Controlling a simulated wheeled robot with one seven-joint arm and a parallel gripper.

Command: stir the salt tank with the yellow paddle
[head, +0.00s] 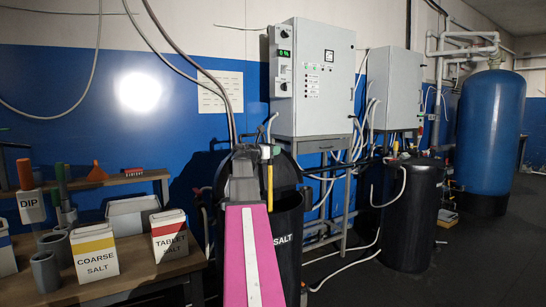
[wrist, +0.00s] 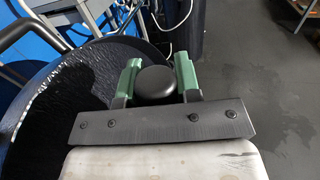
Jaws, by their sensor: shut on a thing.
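The salt tank (head: 288,262) is a tall black open drum with a white SALT label, partly hidden behind my pink arm in the head view. The yellow paddle (head: 270,188) hangs about upright from my gripper (head: 267,151) at the tank's mouth. Its lower end is hidden. In the wrist view my gripper (wrist: 156,82) has its green fingers shut on either side of the paddle's round black top (wrist: 155,84). I cannot see the salt or brine.
A wooden bench (head: 140,285) at the left carries a COARSE SALT box (head: 95,255), a TABLET SALT box (head: 169,238) and grey cups. Electrical cabinets (head: 322,80) stand behind the tank. A second black tank (head: 410,220) and hoses are at the right, with open floor in front.

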